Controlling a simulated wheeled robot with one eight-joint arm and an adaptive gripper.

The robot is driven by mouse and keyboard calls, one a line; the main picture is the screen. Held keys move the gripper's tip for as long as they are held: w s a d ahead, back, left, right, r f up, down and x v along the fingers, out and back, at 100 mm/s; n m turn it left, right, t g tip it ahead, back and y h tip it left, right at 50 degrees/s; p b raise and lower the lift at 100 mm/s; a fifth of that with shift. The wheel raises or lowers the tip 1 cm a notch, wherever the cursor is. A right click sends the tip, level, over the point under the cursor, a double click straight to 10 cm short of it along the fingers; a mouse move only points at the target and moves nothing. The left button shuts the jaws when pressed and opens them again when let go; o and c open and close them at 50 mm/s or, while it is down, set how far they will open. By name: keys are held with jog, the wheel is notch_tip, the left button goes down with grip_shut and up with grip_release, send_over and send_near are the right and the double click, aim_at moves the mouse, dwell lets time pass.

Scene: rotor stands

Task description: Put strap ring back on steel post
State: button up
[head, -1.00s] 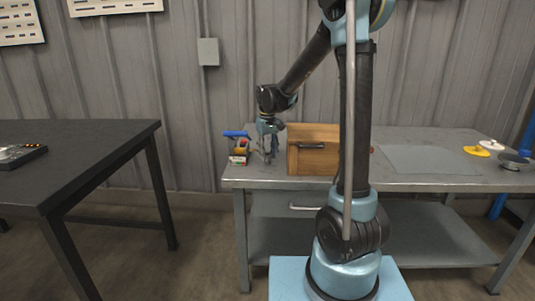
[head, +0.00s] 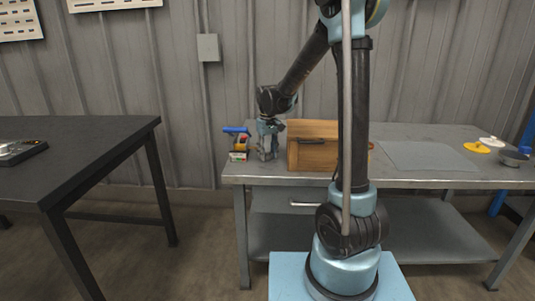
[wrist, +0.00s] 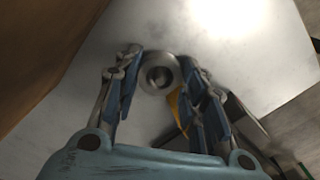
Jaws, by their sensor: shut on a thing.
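My gripper (wrist: 160,75) points down over the bench, its two fingers on either side of a round grey metal ring (wrist: 160,58) that I take for the strap ring. The fingertips close on the ring from both sides. Its centre is dark, and I cannot tell whether the steel post is inside it. In the head view my gripper (head: 267,150) is low over the left end of the bench, just left of the wooden box. The ring and the post are too small to make out there.
A wooden box with a dark handle (head: 313,152) stands close right of my gripper. A blue, red and yellow item (head: 240,142) stands close left. A grey mat (head: 430,158), yellow disc (head: 477,149) and white disc (head: 491,141) lie right.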

jog(key=o, duration=1.5)
jog(key=shift+o, duration=0.2)
jog(key=shift+r, duration=4.55)
jog(key=shift+d, duration=0.1)
